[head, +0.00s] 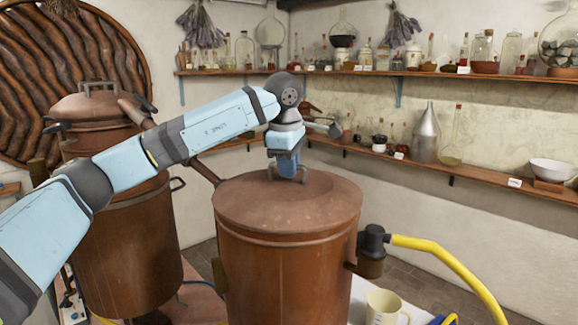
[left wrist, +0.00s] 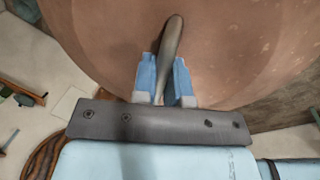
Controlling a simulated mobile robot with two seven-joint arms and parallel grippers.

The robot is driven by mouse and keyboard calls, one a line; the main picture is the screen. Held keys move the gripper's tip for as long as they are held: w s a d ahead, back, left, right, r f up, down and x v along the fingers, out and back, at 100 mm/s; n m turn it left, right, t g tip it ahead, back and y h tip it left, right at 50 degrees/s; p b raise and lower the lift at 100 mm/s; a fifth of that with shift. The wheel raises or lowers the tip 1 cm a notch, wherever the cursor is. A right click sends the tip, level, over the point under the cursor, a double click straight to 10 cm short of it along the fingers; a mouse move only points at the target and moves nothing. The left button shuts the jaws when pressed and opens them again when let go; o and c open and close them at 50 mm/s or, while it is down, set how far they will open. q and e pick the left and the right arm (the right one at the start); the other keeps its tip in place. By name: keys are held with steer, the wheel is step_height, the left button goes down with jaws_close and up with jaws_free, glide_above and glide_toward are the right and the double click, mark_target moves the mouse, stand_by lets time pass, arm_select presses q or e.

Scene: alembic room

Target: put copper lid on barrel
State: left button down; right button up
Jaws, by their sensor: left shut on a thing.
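The copper lid (head: 325,193) is a broad, shallow copper disc on top of the copper barrel (head: 283,270), over its mouth. In the head view it looks level and lined up with the rim; I cannot tell whether it rests fully on it. My left gripper (head: 288,176) points down at the lid's middle and is shut on its handle. In the left wrist view the blue fingers (left wrist: 166,85) hold the dark metal handle (left wrist: 173,45), with the lid surface (left wrist: 100,40) behind. My right gripper is not in view.
A second copper vessel (head: 125,235) with its own handled lid stands at the left. A yellow hose (head: 440,255) joins a black fitting at the barrel's right, above a cream mug (head: 384,308). Wall shelves (head: 440,165) with bottles run behind.

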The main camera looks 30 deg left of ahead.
mark_target(285, 186)
arm_select(q)
steer(key=c, duration=1.1)
jaws_free()
steer(key=s+r, duration=0.1)
steer(key=r, duration=0.3)
steer(key=s+r+b, duration=0.1)
steer(key=r, duration=0.4)
steer(key=s+r, duration=0.1)
steer(key=r, duration=0.3)
steer(key=shift+d+r+b, duration=0.2)
steer(key=shift+r+b, duration=0.15)
steer(key=shift+b, duration=0.05)
